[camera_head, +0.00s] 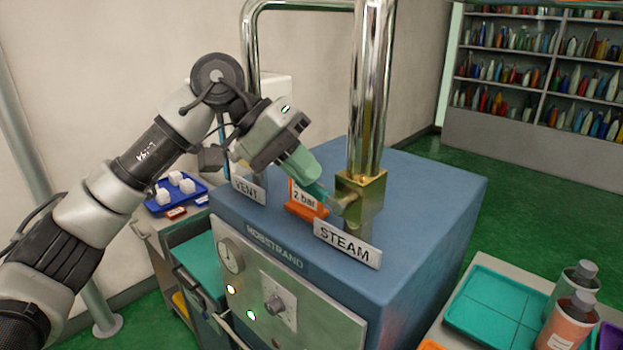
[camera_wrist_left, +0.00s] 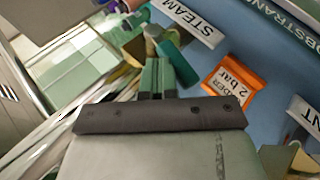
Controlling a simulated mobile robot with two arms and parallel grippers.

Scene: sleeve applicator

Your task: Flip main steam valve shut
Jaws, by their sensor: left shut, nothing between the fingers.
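The steam valve is a brass block (camera_head: 362,196) at the foot of a thick chrome pipe, behind the white STEAM label (camera_head: 347,243). Its teal lever (camera_wrist_left: 178,64) sticks out beside a brass stem in the left wrist view, where the STEAM label (camera_wrist_left: 196,22) also shows. My left gripper (camera_head: 304,172) reaches down from the upper left to the lever, its green fingers shut and empty. In the left wrist view the fingertips (camera_wrist_left: 157,68) are right beside the lever. I cannot tell whether they touch it. My right gripper is in neither view.
An orange 2 bar sign (camera_head: 305,199) and a VENT label (camera_head: 248,190) stand close by on the blue machine top (camera_head: 430,185). A second chrome pipe (camera_head: 250,45) rises behind my arm. A teal tray (camera_head: 490,310) and bottles (camera_head: 567,320) are at lower right.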

